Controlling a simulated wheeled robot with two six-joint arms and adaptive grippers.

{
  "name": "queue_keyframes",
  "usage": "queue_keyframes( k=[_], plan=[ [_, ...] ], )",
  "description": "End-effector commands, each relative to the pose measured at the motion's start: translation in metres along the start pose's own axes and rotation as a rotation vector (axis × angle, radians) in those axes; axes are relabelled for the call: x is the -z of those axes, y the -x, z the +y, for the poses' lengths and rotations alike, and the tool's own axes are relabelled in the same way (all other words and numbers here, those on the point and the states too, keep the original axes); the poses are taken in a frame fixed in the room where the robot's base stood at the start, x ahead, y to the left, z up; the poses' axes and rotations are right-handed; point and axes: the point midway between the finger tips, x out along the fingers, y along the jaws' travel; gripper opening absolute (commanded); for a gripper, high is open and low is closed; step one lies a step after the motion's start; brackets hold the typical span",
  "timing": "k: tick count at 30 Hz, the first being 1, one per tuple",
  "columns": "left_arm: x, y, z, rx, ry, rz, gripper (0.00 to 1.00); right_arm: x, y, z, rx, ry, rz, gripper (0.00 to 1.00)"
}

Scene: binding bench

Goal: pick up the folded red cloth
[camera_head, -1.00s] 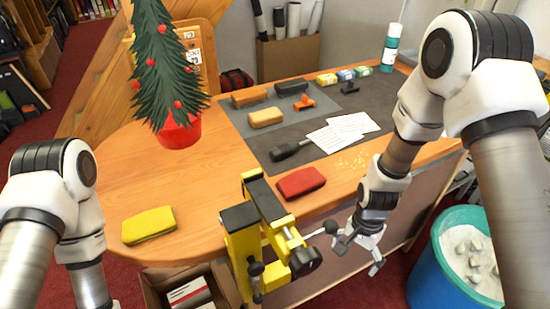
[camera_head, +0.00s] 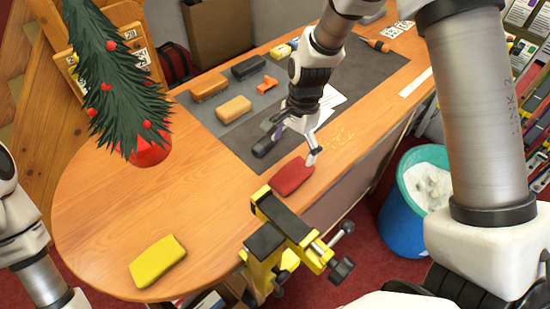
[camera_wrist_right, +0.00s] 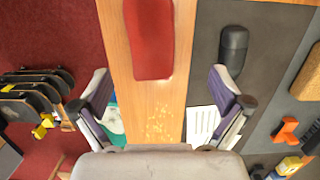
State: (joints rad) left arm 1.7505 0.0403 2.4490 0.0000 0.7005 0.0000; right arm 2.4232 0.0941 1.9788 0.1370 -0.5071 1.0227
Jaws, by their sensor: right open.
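The folded red cloth (camera_head: 292,176) lies flat on the wooden bench near its front edge, just behind the yellow clamp. My right gripper (camera_head: 291,146) is open and empty, by the cloth's far side in the head view. In the right wrist view the red cloth (camera_wrist_right: 150,38) is at the top centre. It sits above the gap between the spread fingers of my right gripper (camera_wrist_right: 160,103), apart from both. My left arm shows at the lower left of the head view, but its gripper is out of frame.
A yellow-black clamp (camera_head: 282,236) grips the bench's front edge beside the cloth. A black-handled tool (camera_head: 266,143) lies close behind the right gripper. A yellow cloth (camera_head: 157,262) lies front left, and a potted tree (camera_head: 151,150) stands behind. The bench between them is clear.

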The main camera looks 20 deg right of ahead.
Motion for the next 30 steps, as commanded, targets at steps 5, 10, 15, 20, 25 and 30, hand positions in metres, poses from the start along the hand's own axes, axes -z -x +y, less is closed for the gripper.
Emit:
queue_keyframes(
  k=[5, 10, 15, 20, 25, 30],
  plan=[
    [-0.001, 0.005, 0.0, 0.0, 0.0, -0.003, 0.84, 0.0, -0.023, 0.001, -0.005, -0.001, -0.001, 1.0],
    [-0.001, 0.019, 0.0, 0.0, -0.001, -0.003, 0.84, -0.001, -0.048, 0.002, -0.008, -0.001, -0.002, 1.0],
    [-0.001, 0.02, 0.0, 0.0, 0.0, -0.002, 0.84, 0.0, -0.074, 0.001, -0.003, 0.0, 0.001, 1.0],
    [-0.001, 0.019, 0.0, 0.0, 0.0, -0.002, 0.84, 0.001, -0.077, 0.001, -0.002, 0.001, 0.002, 1.0],
    [-0.001, 0.019, 0.0, 0.0, 0.0, -0.002, 0.84, 0.001, -0.077, 0.001, -0.002, 0.001, 0.002, 0.57],
    [-0.001, 0.019, 0.0, 0.0, 0.0, -0.002, 0.84, 0.0, -0.077, 0.001, -0.003, 0.0, 0.001, 0.41]
  ],
)
